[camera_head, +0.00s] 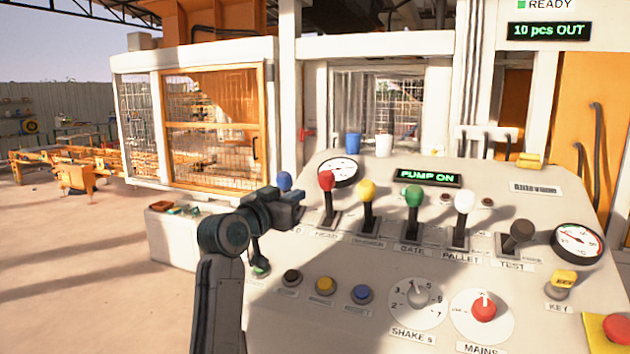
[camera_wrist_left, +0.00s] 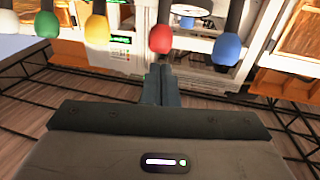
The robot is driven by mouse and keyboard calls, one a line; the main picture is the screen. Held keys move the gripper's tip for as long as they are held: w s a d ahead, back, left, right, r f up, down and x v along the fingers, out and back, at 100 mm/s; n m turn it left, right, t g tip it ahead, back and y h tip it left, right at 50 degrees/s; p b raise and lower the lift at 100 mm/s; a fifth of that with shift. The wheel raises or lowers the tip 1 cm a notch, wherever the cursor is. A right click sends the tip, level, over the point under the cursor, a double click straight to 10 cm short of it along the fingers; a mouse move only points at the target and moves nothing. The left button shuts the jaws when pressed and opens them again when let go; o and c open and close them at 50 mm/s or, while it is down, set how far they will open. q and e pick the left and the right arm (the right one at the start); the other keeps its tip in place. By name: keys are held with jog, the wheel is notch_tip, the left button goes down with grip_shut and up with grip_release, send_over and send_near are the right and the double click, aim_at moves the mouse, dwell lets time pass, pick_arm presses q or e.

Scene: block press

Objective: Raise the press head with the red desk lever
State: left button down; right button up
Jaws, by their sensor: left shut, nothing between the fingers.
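The red desk lever (camera_head: 327,181) stands upright on the sloped control desk, above a label that reads HEAD. In the left wrist view its red knob (camera_wrist_left: 160,39) is just beyond my fingertips. My left gripper (camera_head: 302,197) is shut and empty, just left of the red lever, and its fingers point toward it. Its closed fingers (camera_wrist_left: 161,72) show in the left wrist view. I see no clear contact with the lever. The gripper hides the lower part of the blue lever (camera_head: 285,181). My right gripper is out of view. I cannot make out the press head.
Yellow (camera_head: 367,190), green (camera_head: 413,196), white (camera_head: 463,203) and dark (camera_head: 521,231) levers stand in a row to the right. A display (camera_head: 428,178) reads PUMP ON. Push buttons and rotary switches lie nearer on the desk (camera_head: 330,330). A fenced cage (camera_head: 210,125) stands behind.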

aim_at(322, 182)
pick_arm(q)
jog(key=p+x, duration=0.1)
jog(key=x, duration=0.2)
jog(key=p+x, duration=0.1)
jog(key=x, duration=0.2)
jog(key=shift+w+d+r+p, duration=0.15)
jog(key=shift+w+r+p, duration=0.1)
jog(key=shift+p, duration=0.1)
jog(key=shift+w+d+f, duration=0.15)
jog(key=shift+w+d, duration=0.2)
jog(key=shift+w, duration=0.3)
